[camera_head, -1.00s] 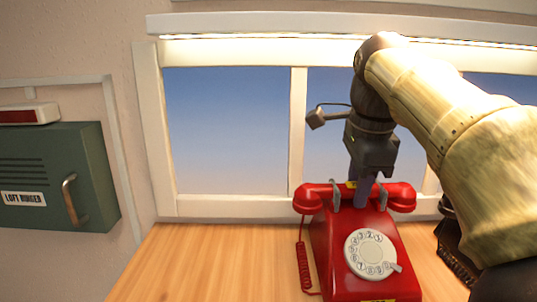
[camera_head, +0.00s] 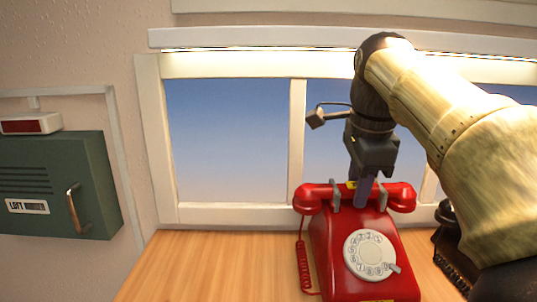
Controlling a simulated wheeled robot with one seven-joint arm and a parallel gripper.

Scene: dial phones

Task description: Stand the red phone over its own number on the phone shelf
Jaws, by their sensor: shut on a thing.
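The red phone (camera_head: 328,245) is in the lower middle of the head view, upright, with its white dial (camera_head: 370,255) facing me. Its red handset (camera_head: 312,197) lies across the cradle, and a coiled cord hangs at its left. My gripper (camera_head: 362,192) reaches down from above and is shut on the red phone at its top, around the cradle. The phone's lower front is cut off by the picture's bottom edge. I cannot tell whether its base touches the wood below. No shelf number shows in view.
A wooden surface (camera_head: 215,262) runs under a window and is bare left of the phone. A dark object (camera_head: 452,262), perhaps another phone, stands at the right, partly behind my arm. A green wall box (camera_head: 55,185) with a handle and a red-fronted lamp (camera_head: 30,124) are at the left.

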